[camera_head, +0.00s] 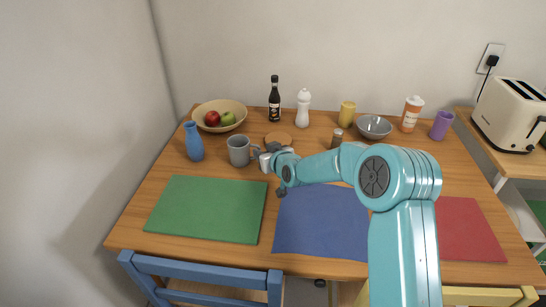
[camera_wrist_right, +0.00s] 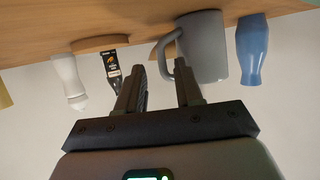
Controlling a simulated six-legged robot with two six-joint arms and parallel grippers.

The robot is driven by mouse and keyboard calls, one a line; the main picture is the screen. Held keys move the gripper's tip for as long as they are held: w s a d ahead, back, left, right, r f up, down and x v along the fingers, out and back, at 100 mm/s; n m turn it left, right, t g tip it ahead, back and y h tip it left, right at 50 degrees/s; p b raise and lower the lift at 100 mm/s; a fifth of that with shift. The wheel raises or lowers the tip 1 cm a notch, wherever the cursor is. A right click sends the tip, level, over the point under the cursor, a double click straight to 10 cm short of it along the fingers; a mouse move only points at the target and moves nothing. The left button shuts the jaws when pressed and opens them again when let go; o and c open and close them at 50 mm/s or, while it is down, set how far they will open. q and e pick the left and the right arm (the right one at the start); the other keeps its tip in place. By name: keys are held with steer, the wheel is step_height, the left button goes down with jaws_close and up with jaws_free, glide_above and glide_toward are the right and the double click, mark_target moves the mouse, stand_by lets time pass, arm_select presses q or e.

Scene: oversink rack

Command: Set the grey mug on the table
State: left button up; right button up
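The grey mug (camera_head: 239,151) stands upright on the wooden table, left of the middle, with its handle on the right side. In the right wrist view, which is upside down, the mug (camera_wrist_right: 207,50) stands just beyond the fingers. My right gripper (camera_head: 265,157) is beside the handle. In the wrist view its two fingers (camera_wrist_right: 162,75) are apart, and the handle shows near the fingertips, in the gap and partly behind one finger. I cannot tell whether a finger touches it. My left gripper is not in view.
A blue vase (camera_head: 194,142) stands left of the mug, and a fruit bowl (camera_head: 239,107) behind it. A round wooden coaster (camera_head: 279,138), dark bottle (camera_head: 274,100) and white bottle (camera_head: 303,108) stand behind the gripper. A green mat (camera_head: 207,209) and blue mat (camera_head: 318,224) lie in front, bare on top.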

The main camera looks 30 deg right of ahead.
steer(key=v, duration=1)
steer(key=shift+s, duration=0.15)
